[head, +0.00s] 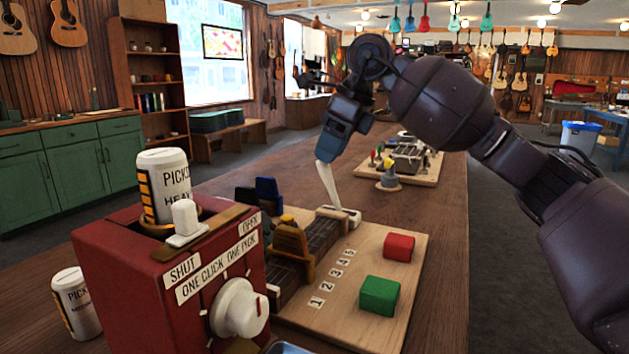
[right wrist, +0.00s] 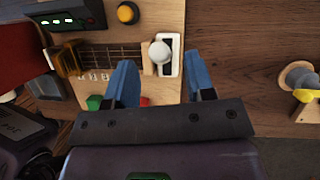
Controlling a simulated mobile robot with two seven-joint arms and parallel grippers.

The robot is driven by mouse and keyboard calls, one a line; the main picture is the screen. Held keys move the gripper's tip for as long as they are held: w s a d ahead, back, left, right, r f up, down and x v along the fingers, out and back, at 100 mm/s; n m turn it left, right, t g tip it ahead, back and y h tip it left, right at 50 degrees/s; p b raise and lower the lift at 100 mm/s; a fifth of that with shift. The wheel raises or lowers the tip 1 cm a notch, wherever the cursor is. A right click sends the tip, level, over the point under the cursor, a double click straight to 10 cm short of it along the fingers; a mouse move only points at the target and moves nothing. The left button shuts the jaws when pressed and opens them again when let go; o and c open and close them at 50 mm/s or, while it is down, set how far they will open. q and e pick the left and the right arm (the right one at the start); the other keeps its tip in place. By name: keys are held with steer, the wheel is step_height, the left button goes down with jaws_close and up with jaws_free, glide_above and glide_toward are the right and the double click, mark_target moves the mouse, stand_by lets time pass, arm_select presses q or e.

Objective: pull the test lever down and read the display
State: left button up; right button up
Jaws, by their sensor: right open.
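The white test lever (head: 328,186) stands tilted on its white base (head: 345,215) at the far end of a wooden board (head: 378,245). The right wrist view shows its round white knob (right wrist: 160,52) beside a dark slot. My right gripper (head: 327,154) is at the lever's top. In the right wrist view my blue fingers (right wrist: 159,66) are open, one on each side of the knob, with gaps visible. A black box with small green lights (right wrist: 68,20), which looks like the display, is at the upper left; I cannot make out a reading. My left gripper is not recognizable.
The board carries a capo (head: 292,245), a red block (head: 398,247) and a green block (head: 379,295). A red dispenser box (head: 135,290) with a white dial stands at near left. Another board with tools (head: 428,172) lies behind. The table right of the lever is clear.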

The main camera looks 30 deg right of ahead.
mark_target(320, 172)
steer(key=b+x, duration=0.1)
steer(key=x, duration=0.4)
steer(key=shift+f, duration=0.15)
steer(key=shift+w+a+f, duration=0.1)
steer(key=shift+a+f, duration=0.05)
steer(key=shift+f, duration=0.05)
arm_select(q)
steer(key=shift+w+d+r+m+t, duration=0.15)
steer(key=shift+w, duration=0.2)
steer(key=shift+w+d+r+m+t, duration=0.1)
steer(key=shift+w+d+m+t, duration=0.05)
steer(key=shift+w, duration=0.2)
arm_select(e)
steer(key=shift+c, duration=0.7)
arm_select(q)
steer(key=shift+s+f, duration=0.2)
steer(key=shift+s, duration=0.05)
arm_select(e)
jaws_close()
